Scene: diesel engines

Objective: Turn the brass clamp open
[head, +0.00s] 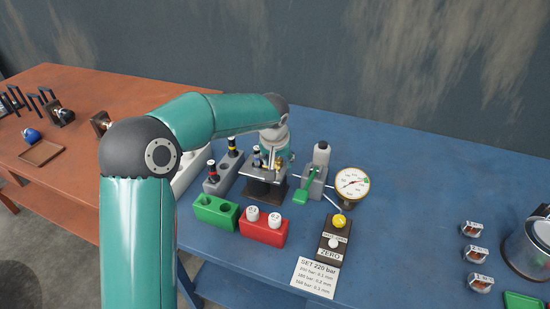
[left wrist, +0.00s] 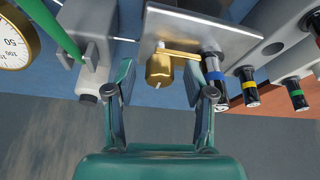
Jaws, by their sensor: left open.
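The brass clamp (left wrist: 159,67) shows in the left wrist view as a brass cylinder with a flat brass arm reaching right over a grey metal plate (left wrist: 205,30). In the head view only a small brass bit (head: 278,163) shows beside my gripper, at the back of the fixture. My left gripper (left wrist: 160,70) is open, with one finger on each side of the brass cylinder. A gap shows on both sides, and I see no contact. A dark injector with a blue band (left wrist: 213,66) stands just right of the right finger. My right gripper is not in view.
A grey pump with a green lever (head: 308,185) and a pressure gauge (head: 352,184) stand right of the fixture. A grey rack (head: 222,175) with injectors is left. Green (head: 215,211) and red (head: 263,232) blocks are in front.

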